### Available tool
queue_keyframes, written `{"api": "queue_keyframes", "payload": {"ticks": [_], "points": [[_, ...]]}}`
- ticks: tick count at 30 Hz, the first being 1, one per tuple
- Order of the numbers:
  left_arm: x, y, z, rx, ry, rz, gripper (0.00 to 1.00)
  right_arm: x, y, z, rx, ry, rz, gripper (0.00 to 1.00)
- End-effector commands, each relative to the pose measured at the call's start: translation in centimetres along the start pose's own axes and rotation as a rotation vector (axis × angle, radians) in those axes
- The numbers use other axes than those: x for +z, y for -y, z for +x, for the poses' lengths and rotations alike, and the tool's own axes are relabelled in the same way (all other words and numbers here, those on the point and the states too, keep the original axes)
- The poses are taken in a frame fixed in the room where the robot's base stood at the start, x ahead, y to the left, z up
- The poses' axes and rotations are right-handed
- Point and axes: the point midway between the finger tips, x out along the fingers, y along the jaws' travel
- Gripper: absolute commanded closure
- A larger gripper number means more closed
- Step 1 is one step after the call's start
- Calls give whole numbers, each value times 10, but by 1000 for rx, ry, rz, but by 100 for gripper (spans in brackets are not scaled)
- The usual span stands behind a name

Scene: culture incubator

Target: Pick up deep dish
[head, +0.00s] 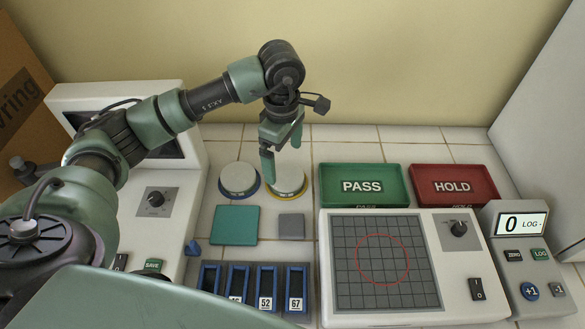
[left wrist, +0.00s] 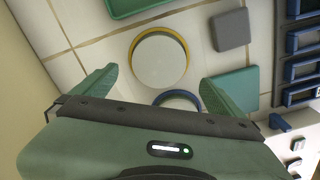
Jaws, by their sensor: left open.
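Two round white-topped dishes stand side by side on the tiled bench: one with a yellow rim (head: 287,180) and one with a blue rim (head: 239,179). I cannot tell from the pictures which one is the deep dish. My left gripper (head: 282,150) is open and empty, pointing down above and behind the yellow-rimmed dish. In the left wrist view the yellow-rimmed dish (left wrist: 160,60) lies just beyond the open fingers (left wrist: 160,86), roughly centred between them. The blue-rimmed dish (left wrist: 180,97) is partly hidden by the gripper body. My right gripper is not in view.
A green PASS tray (head: 362,203) and a red HOLD tray (head: 455,170) stand to the right. In front are a teal square (head: 234,225), a grey square (head: 291,226), a blue slotted rack (head: 267,270) and a gridded device (head: 345,300). A wall rises behind.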

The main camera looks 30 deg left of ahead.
Motion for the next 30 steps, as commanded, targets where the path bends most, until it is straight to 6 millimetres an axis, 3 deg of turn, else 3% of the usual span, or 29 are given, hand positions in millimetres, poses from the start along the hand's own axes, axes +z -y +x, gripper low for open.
{"api": "queue_keyframes", "payload": {"ticks": [5,13,22,23,27,30], "points": [[0,0,19,-3,1,0,0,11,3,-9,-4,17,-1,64],[0,-4,58,-3,1,0,0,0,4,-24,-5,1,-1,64],[0,-5,66,0,1,1,0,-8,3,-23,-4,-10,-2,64],[0,-5,66,0,1,1,3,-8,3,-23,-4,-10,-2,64],[0,-5,66,0,1,1,42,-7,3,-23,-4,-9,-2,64],[0,-5,65,1,1,1,66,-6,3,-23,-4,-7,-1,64]]}}
